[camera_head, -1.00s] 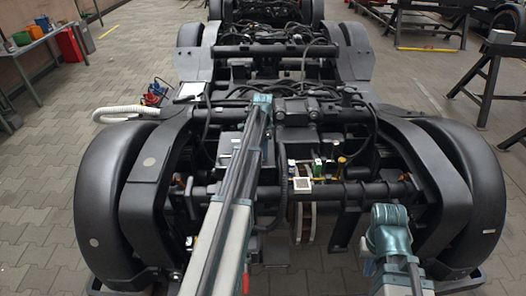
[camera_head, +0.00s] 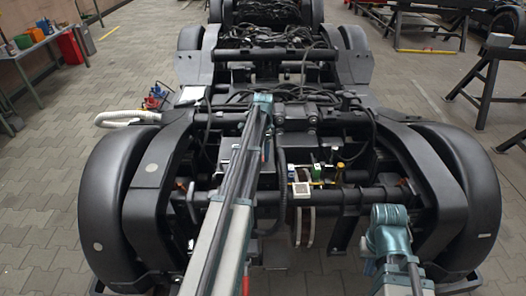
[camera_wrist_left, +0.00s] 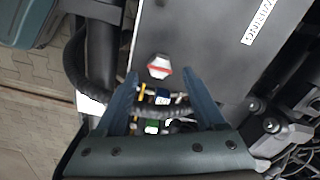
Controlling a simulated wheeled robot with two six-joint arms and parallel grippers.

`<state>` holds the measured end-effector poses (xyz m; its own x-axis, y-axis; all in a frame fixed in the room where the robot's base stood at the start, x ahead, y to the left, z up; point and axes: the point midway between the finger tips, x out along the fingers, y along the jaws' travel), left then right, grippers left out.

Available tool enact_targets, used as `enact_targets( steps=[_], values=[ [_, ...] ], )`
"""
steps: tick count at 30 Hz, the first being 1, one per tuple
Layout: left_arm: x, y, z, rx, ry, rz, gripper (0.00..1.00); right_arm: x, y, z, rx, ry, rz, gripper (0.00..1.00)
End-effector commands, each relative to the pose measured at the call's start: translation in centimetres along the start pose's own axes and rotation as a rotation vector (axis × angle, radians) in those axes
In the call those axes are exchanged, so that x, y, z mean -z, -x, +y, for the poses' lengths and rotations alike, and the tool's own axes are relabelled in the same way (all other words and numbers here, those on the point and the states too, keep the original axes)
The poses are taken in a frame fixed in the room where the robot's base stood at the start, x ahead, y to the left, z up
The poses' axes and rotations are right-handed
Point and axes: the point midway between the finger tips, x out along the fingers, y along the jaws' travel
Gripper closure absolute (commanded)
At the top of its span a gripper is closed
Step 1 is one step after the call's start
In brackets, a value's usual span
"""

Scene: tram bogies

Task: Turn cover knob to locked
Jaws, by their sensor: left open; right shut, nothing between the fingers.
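The cover knob (camera_wrist_left: 159,66) is a pale hexagonal knob with a red bar across it, seen in the left wrist view. It sits on a dark grey cover plate (camera_wrist_left: 205,50) with a white lettered label. My left gripper (camera_wrist_left: 160,75) is open, with its fingertips on either side of the knob's lower edge in the picture. I cannot tell how far above the plate the fingertips are. In the head view my left arm (camera_head: 235,190) reaches over the bogie, and its gripper is hidden. My right arm (camera_head: 388,235) shows at the lower right; its gripper is out of sight.
The bogie frame has black wheel covers (camera_head: 120,205) on both sides. Black hoses (camera_wrist_left: 75,65) and small coloured parts (camera_wrist_left: 153,127) lie near the cover. A small white box (camera_head: 301,189) sits on the crossbar. A workbench (camera_head: 40,42) stands far left; open paving lies around.

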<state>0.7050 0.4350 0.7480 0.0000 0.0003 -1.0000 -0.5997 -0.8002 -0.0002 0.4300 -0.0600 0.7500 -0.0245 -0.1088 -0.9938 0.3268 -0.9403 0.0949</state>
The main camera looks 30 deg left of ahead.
Motion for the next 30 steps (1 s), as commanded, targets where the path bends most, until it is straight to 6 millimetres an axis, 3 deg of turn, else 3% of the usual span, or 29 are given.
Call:
enact_targets(
  steps=[1,3,18,30],
  values=[
    [0.0,1.6,0.0,0.0,0.0,0.0,0.29,-0.1,1.6,0.1,0.0,0.0,0.0,1.0],
    [0.0,2.7,0.0,0.0,0.0,0.0,0.29,-0.2,2.6,0.2,0.0,0.0,0.0,1.0],
    [0.0,9.9,0.0,0.0,0.0,0.0,0.29,-0.6,9.8,0.9,0.0,-0.001,0.0,1.0],
    [0.0,10.6,0.0,0.0,0.0,0.0,0.29,-0.6,10.5,1.0,0.0,-0.001,0.0,1.0]
  ],
)
